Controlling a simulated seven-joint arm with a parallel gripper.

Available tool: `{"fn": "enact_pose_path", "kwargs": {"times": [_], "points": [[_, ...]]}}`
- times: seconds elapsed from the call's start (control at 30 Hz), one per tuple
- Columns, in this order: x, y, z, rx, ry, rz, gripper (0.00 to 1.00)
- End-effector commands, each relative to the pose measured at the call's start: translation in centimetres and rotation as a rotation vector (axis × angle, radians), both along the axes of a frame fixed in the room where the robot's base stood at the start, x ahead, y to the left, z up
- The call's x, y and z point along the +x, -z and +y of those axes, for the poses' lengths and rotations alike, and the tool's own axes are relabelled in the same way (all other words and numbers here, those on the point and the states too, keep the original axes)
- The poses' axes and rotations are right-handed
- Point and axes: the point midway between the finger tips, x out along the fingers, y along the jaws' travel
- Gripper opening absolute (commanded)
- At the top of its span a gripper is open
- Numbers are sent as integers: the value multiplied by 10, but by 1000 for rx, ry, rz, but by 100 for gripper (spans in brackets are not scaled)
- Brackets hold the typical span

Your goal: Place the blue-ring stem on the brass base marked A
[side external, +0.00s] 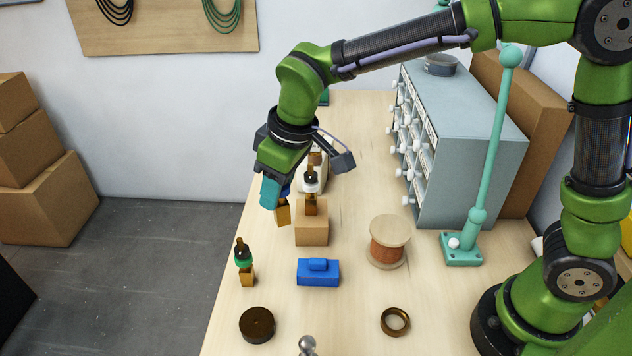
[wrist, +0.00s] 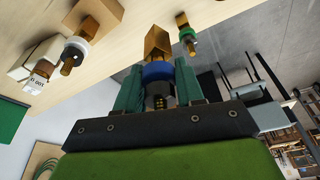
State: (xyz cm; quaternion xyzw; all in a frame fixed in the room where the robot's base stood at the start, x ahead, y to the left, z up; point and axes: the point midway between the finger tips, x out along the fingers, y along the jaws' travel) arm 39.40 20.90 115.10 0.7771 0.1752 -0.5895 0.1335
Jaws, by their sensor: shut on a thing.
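My gripper (side external: 272,190) is shut on the blue-ring stem (side external: 283,212), near the table's left edge, left of a cardboard block. In the wrist view the stem's blue ring (wrist: 157,72) sits between my two teal fingers, and its square wooden-looking end (wrist: 157,40) points away from my gripper. I cannot tell how far that end is above the table. I cannot make out a base marked A. A round dark brown disc (side external: 257,325) lies at the front left, with no letter legible on it. The fingers hide part of the stem in the side view.
A white-ring stem (side external: 311,185) stands at the cardboard block (side external: 311,226). A green-ring stem (side external: 244,262) stands near the left edge. A blue block (side external: 318,272), copper spool (side external: 388,243), bronze ring (side external: 395,321) and grey drawer cabinet (side external: 465,150) stand rightward.

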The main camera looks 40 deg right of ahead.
Motion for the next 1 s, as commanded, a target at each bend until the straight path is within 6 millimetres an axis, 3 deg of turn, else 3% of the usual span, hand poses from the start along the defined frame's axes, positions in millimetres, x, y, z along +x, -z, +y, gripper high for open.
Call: {"fn": "enact_pose_path", "kwargs": {"times": [0.1, 0.2, 0.3, 0.5, 0.77, 1.0], "points": [[-57, 7, 7, -1, -258, -2, 0], [-98, 20, 10, -3, -469, -3, 0], [-132, 34, 10, -2, -653, 0, 0], [-174, 58, 6, 0, -942, 1, 0], [-178, 65, 8, 1, -1117, 1, 0], [-146, 70, 40, 4, -1133, 2, 0]]}}
